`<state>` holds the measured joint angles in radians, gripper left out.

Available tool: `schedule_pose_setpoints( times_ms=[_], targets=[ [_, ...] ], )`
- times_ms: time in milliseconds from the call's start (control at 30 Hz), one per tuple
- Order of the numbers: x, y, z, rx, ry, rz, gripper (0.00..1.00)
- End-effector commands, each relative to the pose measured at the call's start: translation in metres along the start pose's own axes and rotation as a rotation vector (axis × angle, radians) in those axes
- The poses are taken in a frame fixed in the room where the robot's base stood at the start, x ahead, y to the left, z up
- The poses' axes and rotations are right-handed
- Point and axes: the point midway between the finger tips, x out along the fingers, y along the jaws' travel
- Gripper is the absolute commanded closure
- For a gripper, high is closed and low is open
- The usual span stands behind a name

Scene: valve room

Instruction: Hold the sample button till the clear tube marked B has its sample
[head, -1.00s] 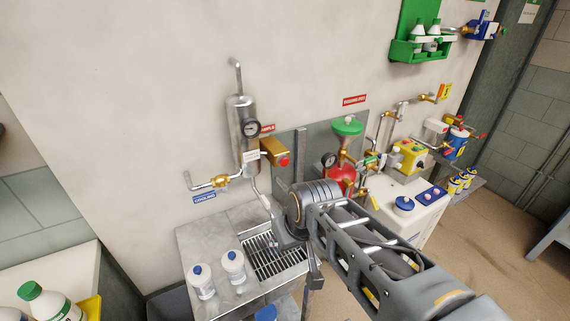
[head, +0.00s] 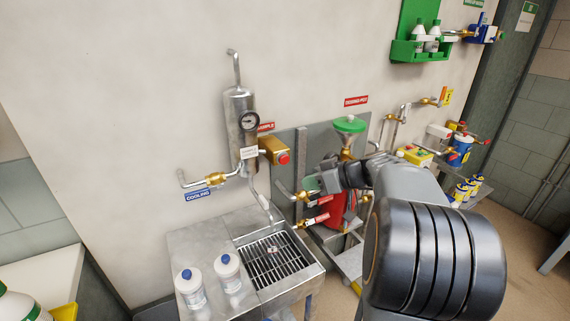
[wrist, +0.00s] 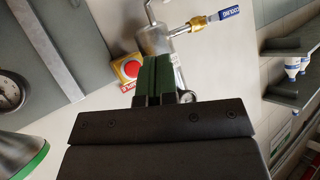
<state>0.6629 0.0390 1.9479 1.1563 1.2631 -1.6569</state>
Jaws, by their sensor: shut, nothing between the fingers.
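The red sample button (head: 284,158) sits on a brass block beside a steel cylinder on the wall, under a red sign. It also shows in the wrist view (wrist: 131,68), just past my green fingers and to their left. My gripper (head: 310,185) is shut and empty, below and right of the button and apart from it in the head view; the wrist view shows its closed fingers (wrist: 160,62). A small pale labelled item (head: 273,249) stands on the sink grating under the outlet pipe. I cannot read its mark or tell whether it holds liquid.
Two white bottles with blue caps (head: 228,272) stand on the steel bench left of the grating (head: 262,262). Right of the button are a steel upright, a green funnel (head: 349,124) and a red pot (head: 337,210).

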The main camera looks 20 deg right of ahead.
Motion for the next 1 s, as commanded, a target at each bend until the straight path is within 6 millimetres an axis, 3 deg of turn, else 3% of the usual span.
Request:
schedule_pose_setpoints(
  times_ms=[367,1000],
  targets=[
    [0.005,0.003,-0.006,0.002,-0.003,-0.002,1.00],
    [0.055,0.039,-0.038,0.000,-0.003,-0.001,1.00]
  ],
)
